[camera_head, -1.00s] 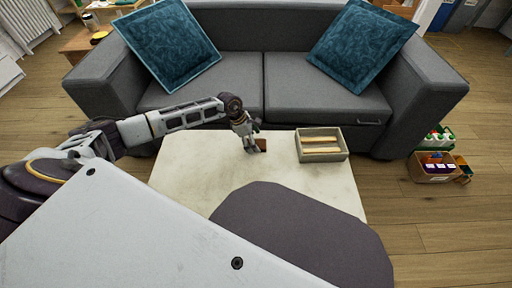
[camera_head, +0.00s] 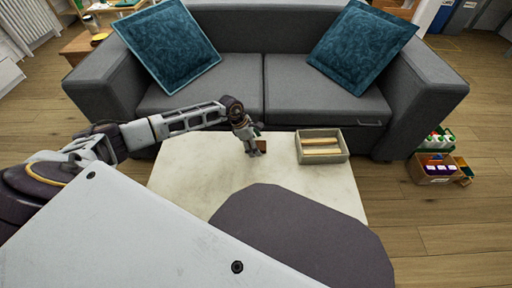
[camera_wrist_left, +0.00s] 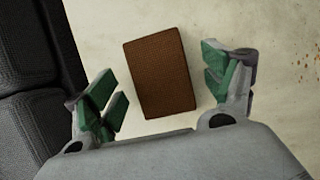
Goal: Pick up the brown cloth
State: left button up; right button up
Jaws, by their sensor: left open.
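The brown cloth (camera_wrist_left: 160,73) is a flat, folded-looking rectangle on the pale table top. In the left wrist view it lies between and just beyond the two green-padded fingers of my left gripper (camera_wrist_left: 163,88). The fingers are apart and no contact with the cloth shows. In the head view my left gripper (camera_head: 254,150) points down over the far part of the table, and only a small piece of the cloth (camera_head: 262,145) shows beside it. My right gripper is in neither view.
The pale table (camera_head: 185,172) has a grey-beige bin (camera_head: 346,146) with light-coloured long items in it, right of my left gripper. A grey sofa (camera_head: 300,95) with two teal cushions stands right behind the table. Boxes of bottles (camera_head: 434,172) sit on the floor at right.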

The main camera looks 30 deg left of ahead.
pick_arm(q)
jog(key=shift+f, duration=0.25)
dwell(0.5)
jog(key=shift+s, duration=0.1)
jog(key=c, duration=1.1)
